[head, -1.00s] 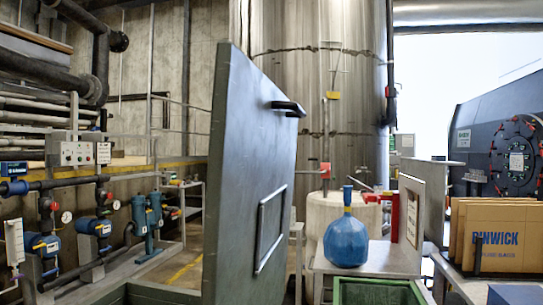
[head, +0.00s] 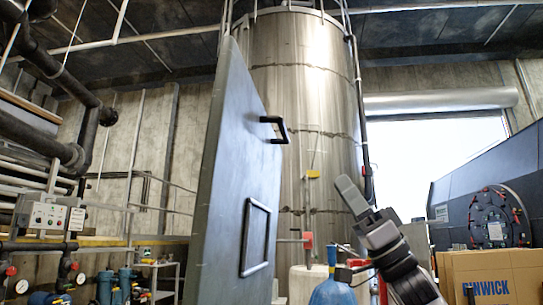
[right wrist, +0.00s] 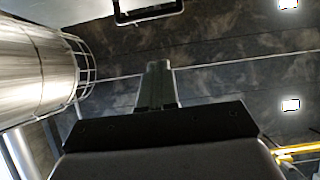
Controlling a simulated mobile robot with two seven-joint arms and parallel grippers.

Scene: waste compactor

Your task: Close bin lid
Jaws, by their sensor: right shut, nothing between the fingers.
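The bin lid (head: 232,175) is a large grey panel standing open and nearly upright, left of centre in the head view. It has a black bar handle (head: 274,129) near its top right and a rectangular frame handle (head: 256,237) lower down. My right gripper (head: 347,187) is shut and empty, pointing up and left, to the right of the lid and apart from it in the picture. In the right wrist view my shut fingers (right wrist: 156,68) point up, with a dark handle (right wrist: 149,14) at the top edge. My left gripper is not in view. The bin itself is out of frame.
A tall steel tank (head: 310,90) stands behind the lid. A blue bottle (head: 332,291) stands low near my right arm. A cardboard box (head: 495,280) and a dark machine (head: 470,205) are at right. Pipes and a control box (head: 47,216) are at left.

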